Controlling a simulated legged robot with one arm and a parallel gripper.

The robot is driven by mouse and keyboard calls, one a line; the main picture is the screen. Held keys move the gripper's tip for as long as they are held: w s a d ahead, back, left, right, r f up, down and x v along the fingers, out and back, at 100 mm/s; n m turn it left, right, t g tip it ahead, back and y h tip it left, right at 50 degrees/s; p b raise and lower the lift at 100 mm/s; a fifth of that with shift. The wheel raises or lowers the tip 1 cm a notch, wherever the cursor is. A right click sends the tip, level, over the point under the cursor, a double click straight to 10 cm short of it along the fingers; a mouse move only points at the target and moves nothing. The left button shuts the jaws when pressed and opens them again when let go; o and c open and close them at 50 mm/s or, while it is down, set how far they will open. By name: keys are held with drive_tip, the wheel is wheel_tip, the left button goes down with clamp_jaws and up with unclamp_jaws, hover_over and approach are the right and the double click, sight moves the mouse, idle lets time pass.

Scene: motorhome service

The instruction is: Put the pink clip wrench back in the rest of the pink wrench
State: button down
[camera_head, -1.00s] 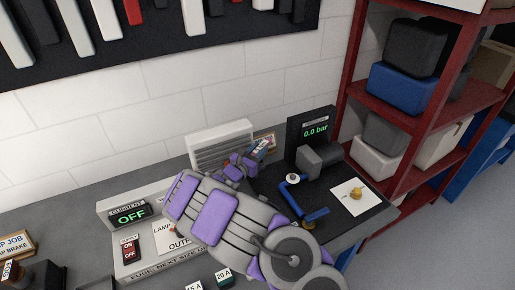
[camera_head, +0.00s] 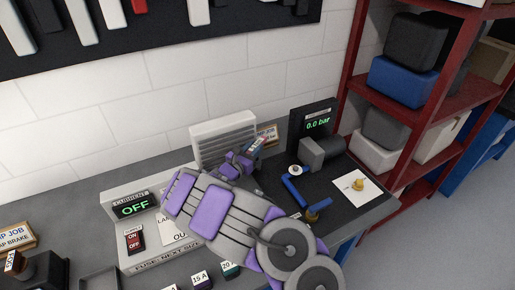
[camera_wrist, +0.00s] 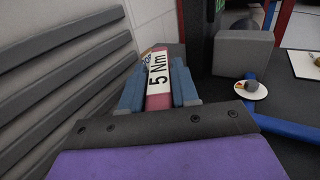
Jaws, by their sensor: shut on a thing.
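The pink clip wrench (camera_wrist: 157,101) is in my gripper (camera_wrist: 160,90), with a white "5 Nm" label facing the wrist camera. The blue-grey fingers are shut on either side of it. In the head view my gripper (camera_head: 245,158) holds the wrench (camera_head: 257,144) above the bench, in front of the grey louvred box (camera_head: 224,139). The wrench points up and to the right there. I cannot make out the rest of the pink wrench; my arm hides part of the bench.
A gauge stand reading 0.0 bar (camera_head: 316,123) and a blue angled pipe (camera_head: 292,190) are right of my gripper. A small sign (camera_head: 268,134) stands behind the wrench. The current panel (camera_head: 134,207) is at left. A red shelf (camera_head: 416,120) stands at right.

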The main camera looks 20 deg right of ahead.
drive_tip(key=shift+a+r, duration=0.1)
drive_tip(key=shift+a, duration=0.5)
drive_tip(key=shift+d, duration=0.85)
drive_tip(key=shift+a, duration=1.15)
drive_tip(key=shift+d+f, duration=0.2)
drive_tip(key=shift+d, duration=1.05)
drive_tip(key=shift+a, duration=0.25)
drive_tip(key=shift+s+d+b, duration=0.1)
drive_tip(key=shift+d+b, duration=0.25)
drive_tip(key=shift+d, duration=0.7)
drive_tip(key=shift+a, duration=0.45)
drive_tip(key=shift+d+f+b, duration=0.3)
drive_tip(key=shift+f, duration=0.3)
drive_tip(key=shift+a+r, duration=0.15)
drive_tip(key=shift+r, duration=0.3)
